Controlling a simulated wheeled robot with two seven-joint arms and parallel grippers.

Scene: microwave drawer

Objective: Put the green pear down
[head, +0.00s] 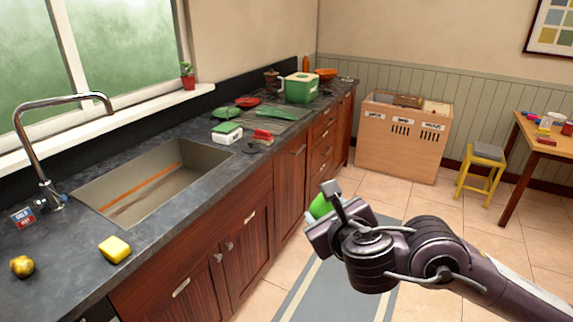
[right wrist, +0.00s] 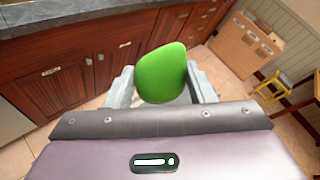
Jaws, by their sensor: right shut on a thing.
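The green pear (right wrist: 163,75) is held between the two fingers of my right gripper (right wrist: 163,88), which is shut on it. In the head view the pear (head: 320,206) shows partly behind the right gripper (head: 328,208). The gripper holds it in the air over the floor, in front of the cabinets and apart from the counter (head: 62,249). My left gripper is not in view.
A sink (head: 150,187) is set in the counter. A yellow sponge (head: 114,249) and a small yellow-brown round thing (head: 22,266) lie on the counter's near part. Several dishes stand farther back. A wooden bin unit (head: 400,150), yellow stool (head: 484,165) and wooden table (head: 530,145) stand at the right.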

